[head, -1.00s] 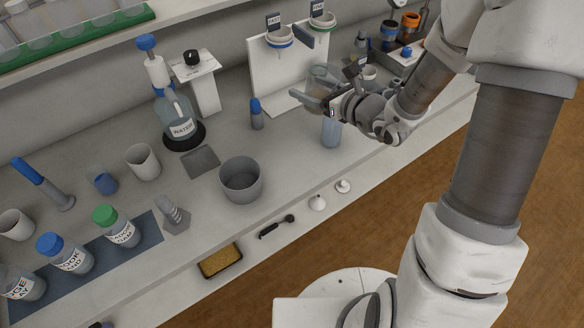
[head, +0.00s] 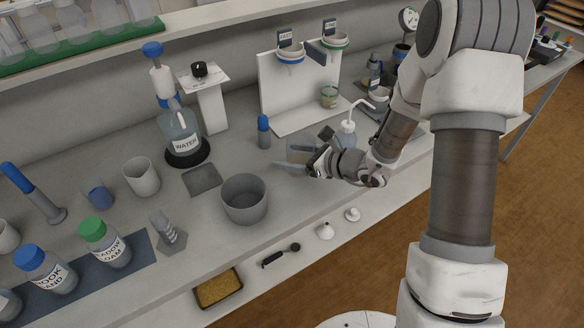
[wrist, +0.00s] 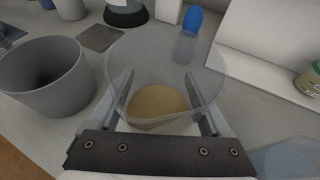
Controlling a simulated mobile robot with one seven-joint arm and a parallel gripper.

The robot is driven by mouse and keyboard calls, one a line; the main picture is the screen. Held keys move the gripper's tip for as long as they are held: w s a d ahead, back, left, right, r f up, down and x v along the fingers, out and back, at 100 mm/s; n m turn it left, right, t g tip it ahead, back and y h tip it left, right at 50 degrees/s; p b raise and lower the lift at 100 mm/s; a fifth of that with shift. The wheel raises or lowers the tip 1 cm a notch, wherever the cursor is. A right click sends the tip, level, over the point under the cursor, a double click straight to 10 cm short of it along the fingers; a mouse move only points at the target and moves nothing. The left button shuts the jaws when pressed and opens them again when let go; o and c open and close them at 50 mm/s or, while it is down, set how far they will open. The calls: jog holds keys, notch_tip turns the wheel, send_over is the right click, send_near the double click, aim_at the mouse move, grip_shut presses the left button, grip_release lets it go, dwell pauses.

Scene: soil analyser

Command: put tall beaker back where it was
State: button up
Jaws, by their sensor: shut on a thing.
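The tall beaker (head: 299,150) is clear and held in my gripper (head: 300,170), to the right of the grey pot in the head view. In the wrist view, the beaker (wrist: 165,60) stands between the two fingers of my gripper (wrist: 163,100), with tan material at its bottom. The gripper is shut on its sides. The beaker is low over the bench; I cannot tell whether its base touches the bench.
A grey pot (head: 244,199) stands to the left, a blue-capped vial (head: 263,132) behind, and a wash bottle (head: 347,136) to the right. A white filter stand (head: 275,88) has a small jar (head: 329,96) on it. Small tools lie near the front edge.

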jog(key=shift+f, duration=1.9)
jog(key=shift+b, duration=0.35)
jog(key=shift+f, duration=0.2)
jog(key=o, duration=1.4)
jog(key=shift+r, duration=0.1)
jog(key=shift+r, duration=0.1)
